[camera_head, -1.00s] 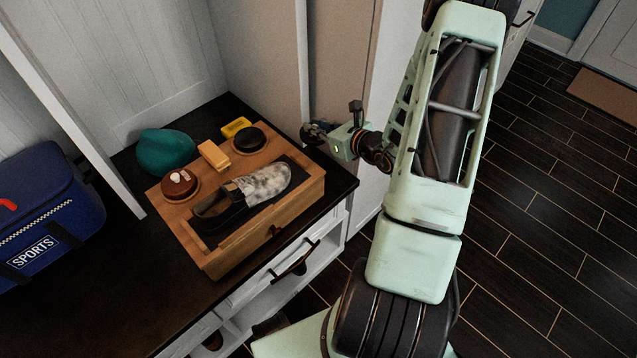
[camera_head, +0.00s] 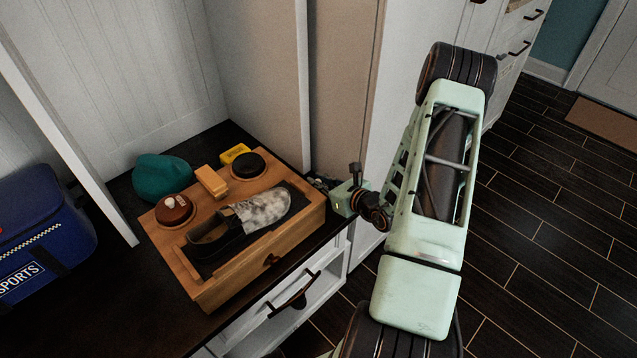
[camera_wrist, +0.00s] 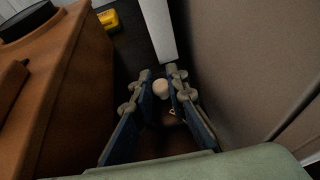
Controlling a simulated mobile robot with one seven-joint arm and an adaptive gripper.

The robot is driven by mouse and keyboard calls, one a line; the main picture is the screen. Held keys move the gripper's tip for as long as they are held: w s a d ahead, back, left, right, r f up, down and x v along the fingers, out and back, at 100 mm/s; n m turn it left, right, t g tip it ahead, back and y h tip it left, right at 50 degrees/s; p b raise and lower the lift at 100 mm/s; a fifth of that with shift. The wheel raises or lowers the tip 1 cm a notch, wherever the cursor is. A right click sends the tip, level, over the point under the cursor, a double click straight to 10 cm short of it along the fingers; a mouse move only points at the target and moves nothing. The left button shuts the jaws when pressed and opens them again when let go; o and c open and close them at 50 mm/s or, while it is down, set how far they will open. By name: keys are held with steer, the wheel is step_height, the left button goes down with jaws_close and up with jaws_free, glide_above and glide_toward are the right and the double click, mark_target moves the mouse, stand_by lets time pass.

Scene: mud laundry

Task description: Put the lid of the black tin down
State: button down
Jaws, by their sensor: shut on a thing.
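My gripper (camera_wrist: 161,82) is shut on a small pale round knob (camera_wrist: 161,89), which seems to belong to the lid of the black tin. The lid's disc cannot be made out in the dark between the fingers. In the head view my gripper (camera_head: 322,184) is low at the right end of the wooden box, close over the dark counter, partly hidden. I cannot tell whether the lid touches the counter. The black tin (camera_head: 248,166) sits in the box's back right corner, its dark top showing no knob. It also shows in the wrist view (camera_wrist: 28,20).
The wooden box (camera_head: 225,290) holds a shoe (camera_head: 240,222), a brown tin (camera_head: 174,211) and a tan block (camera_head: 211,181). A yellow item (camera_head: 234,153) and a teal cap (camera_head: 162,177) lie behind it. A tall cabinet panel (camera_head: 345,90) rises close by my gripper's right.

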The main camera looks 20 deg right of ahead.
steer(key=shift+f+b, duration=0.45)
steer(key=c, duration=1.9)
jaws_free()
steer(key=shift+r, duration=0.1)
steer(key=shift+r+p, duration=0.25)
steer(key=shift+p, duration=0.1)
steer(key=p+v, duration=0.2)
steer(key=v, duration=1)
steer(key=shift+r+p, duration=0.2)
steer(key=shift+p, duration=0.2)
